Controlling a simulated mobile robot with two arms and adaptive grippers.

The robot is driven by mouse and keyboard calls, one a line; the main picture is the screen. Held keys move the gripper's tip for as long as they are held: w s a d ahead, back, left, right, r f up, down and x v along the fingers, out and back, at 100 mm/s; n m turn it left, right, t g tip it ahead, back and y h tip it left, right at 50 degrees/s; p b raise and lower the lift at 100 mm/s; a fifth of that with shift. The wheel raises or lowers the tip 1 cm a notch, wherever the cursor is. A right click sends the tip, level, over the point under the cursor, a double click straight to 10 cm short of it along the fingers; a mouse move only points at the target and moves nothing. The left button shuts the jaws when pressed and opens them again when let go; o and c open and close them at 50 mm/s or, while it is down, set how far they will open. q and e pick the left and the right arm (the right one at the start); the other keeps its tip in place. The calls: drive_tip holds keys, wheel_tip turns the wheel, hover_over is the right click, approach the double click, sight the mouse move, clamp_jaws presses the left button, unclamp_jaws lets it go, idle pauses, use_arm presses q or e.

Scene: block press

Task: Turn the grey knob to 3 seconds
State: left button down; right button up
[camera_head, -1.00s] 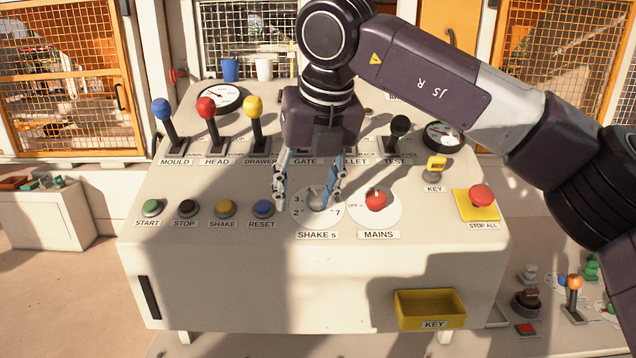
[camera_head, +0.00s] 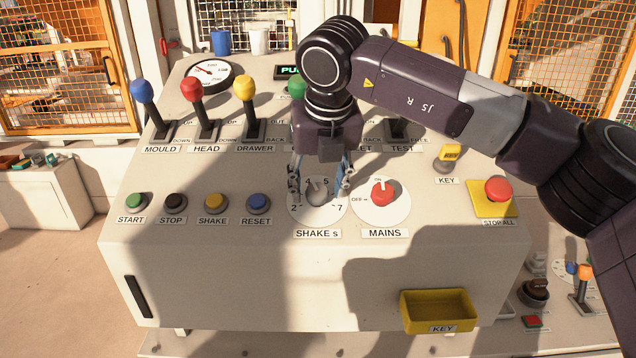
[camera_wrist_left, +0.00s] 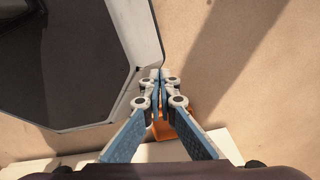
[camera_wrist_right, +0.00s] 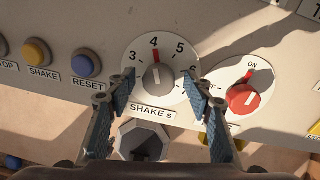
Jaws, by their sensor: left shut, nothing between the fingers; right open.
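The grey knob (camera_head: 317,191) sits on a white round dial labelled SHAKE s on the sloping panel. In the right wrist view the knob (camera_wrist_right: 157,78) has a red pointer mark directed at 4, with 3 to its left and 5 to its right. My right gripper (camera_head: 320,187) is open, one finger at each side of the knob; in the right wrist view its fingertips (camera_wrist_right: 160,82) stand apart from the knob. How far they are above the dial is hard to tell. My left gripper (camera_wrist_left: 160,74) is shut and empty, away from the panel.
The red MAINS knob (camera_head: 383,192) is close to the right of the grey knob. The blue RESET button (camera_head: 258,202) is to the left. Levers with blue (camera_head: 142,90), red (camera_head: 191,88) and yellow (camera_head: 244,87) knobs stand behind. A yellow KEY tray (camera_head: 438,311) is at the front.

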drive_tip(key=shift+s+f, duration=0.1)
drive_tip(key=c, duration=1.2)
use_arm(q)
drive_tip(key=shift+w, duration=0.75)
use_arm(e)
drive_tip(key=shift+o, duration=0.2)
drive_tip(key=shift+n, duration=0.4)
drive_tip(key=n, duration=0.3)
drive_tip(key=shift+a, duration=0.1)
use_arm(q)
drive_tip(key=shift+w+r+p, duration=0.15)
drive_tip(key=shift+r+p, duration=0.45)
drive_tip(key=shift+r, duration=0.1)
use_arm(e)
drive_tip(key=n, duration=0.4)
drive_tip(key=shift+n+h, duration=0.3)
drive_tip(key=shift+n, duration=0.1)
